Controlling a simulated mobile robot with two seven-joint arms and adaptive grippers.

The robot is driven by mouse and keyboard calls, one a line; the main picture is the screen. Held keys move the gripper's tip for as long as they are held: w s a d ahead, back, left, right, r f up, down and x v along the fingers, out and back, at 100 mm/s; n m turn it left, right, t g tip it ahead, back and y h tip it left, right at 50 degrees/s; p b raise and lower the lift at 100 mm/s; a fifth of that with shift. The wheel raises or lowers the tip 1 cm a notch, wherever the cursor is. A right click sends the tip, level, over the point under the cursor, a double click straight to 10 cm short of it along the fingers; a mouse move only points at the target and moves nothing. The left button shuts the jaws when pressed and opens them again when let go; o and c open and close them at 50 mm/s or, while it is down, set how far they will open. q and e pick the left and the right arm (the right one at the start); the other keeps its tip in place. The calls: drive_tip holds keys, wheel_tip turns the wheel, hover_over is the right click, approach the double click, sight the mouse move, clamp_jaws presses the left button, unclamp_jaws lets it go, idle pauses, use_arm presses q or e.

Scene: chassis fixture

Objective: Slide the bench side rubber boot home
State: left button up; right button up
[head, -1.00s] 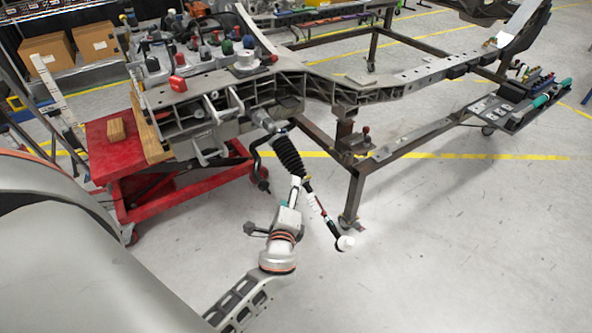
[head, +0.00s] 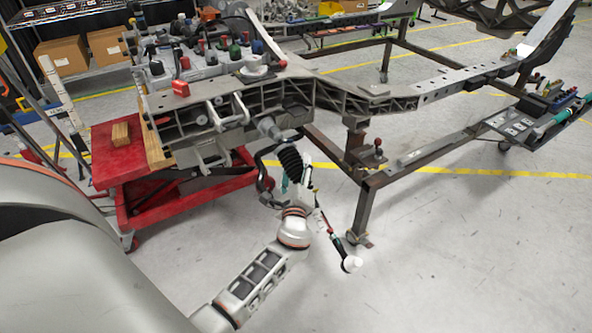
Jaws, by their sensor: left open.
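The black ribbed rubber boot (head: 289,160) sits on the steering shaft below the chassis front, tilted down to the right. Its upper end is near the silver housing tube (head: 268,127). The lower end is partly hidden by my left gripper (head: 294,177). My left gripper is open and close up against the boot's lower part; I cannot tell whether it touches. The thin rod (head: 326,222) runs on below the boot to a pale round end (head: 351,263). My right gripper is not in view.
The bare chassis frame (head: 440,82) stands on steel legs, one leg (head: 362,210) right of the rod. A red cart (head: 108,172) stands at the left. A dark curved hose (head: 263,170) hangs left of the boot. The floor at lower right is clear.

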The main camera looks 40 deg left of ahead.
sight(284, 149)
use_arm(q)
drive_tip(key=shift+c, duration=0.4)
drive_tip(key=c, duration=1.5)
drive_tip(key=a+r, duration=0.1)
drive_tip(key=a, duration=0.1)
drive_tip(key=w+a+r, duration=0.1)
drive_tip(key=a, duration=0.1)
drive_tip(key=w+a+r+p, duration=0.1)
drive_tip(key=shift+w+a+r, duration=0.15)
drive_tip(key=shift+w+a, duration=0.1)
drive_tip(key=shift+a, duration=0.15)
drive_tip(key=shift+w+a+r, duration=0.1)
drive_tip(key=shift+a, duration=0.35)
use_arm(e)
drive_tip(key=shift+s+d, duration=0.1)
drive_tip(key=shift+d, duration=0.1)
use_arm(q)
drive_tip(key=o, duration=1.2)
drive_tip(key=shift+r, duration=0.1)
drive_tip(key=shift+c, duration=0.2)
drive_tip(key=o, duration=0.4)
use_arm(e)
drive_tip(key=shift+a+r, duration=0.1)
use_arm(q)
drive_tip(key=shift+f, duration=0.2)
